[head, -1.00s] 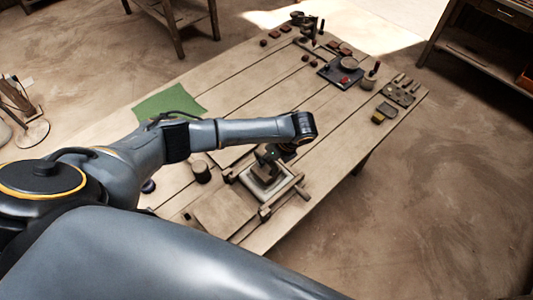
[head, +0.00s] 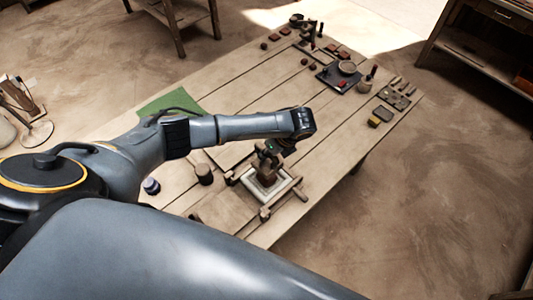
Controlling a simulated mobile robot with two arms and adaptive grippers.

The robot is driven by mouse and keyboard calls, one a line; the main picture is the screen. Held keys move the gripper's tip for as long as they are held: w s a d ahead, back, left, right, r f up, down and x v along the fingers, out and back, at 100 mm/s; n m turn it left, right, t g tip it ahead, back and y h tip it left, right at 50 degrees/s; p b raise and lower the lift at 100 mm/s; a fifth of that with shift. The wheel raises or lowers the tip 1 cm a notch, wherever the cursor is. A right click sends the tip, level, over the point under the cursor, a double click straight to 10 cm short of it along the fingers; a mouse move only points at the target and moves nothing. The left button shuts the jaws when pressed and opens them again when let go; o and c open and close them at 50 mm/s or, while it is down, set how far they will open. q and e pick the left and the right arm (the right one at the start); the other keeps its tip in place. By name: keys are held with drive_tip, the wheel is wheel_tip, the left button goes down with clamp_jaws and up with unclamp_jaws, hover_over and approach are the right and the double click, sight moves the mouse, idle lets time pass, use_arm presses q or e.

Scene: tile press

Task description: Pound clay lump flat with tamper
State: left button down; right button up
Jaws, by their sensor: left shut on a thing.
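My left gripper (head: 270,157) points down over the wooden press frame (head: 291,184) near the front of the table. It is shut on the tamper (head: 267,170), a small brown block that shows just below the fingers. The tamper is over the pale middle of the frame; I cannot tell whether it touches what is under it. The clay lump cannot be made out apart from the tamper. My right gripper is not in view.
The plank table (head: 240,110) has free room in its middle. A green cloth (head: 172,102) lies at the left edge. A dark cup (head: 204,174) stands left of the frame. A dark tray (head: 338,78), a tool pot (head: 366,84) and small blocks are at the far end.

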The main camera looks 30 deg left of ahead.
use_arm(q)
drive_tip(key=shift+w+a+f, duration=0.15)
drive_tip(key=shift+a+f, duration=0.2)
drive_tip(key=shift+a, duration=0.25)
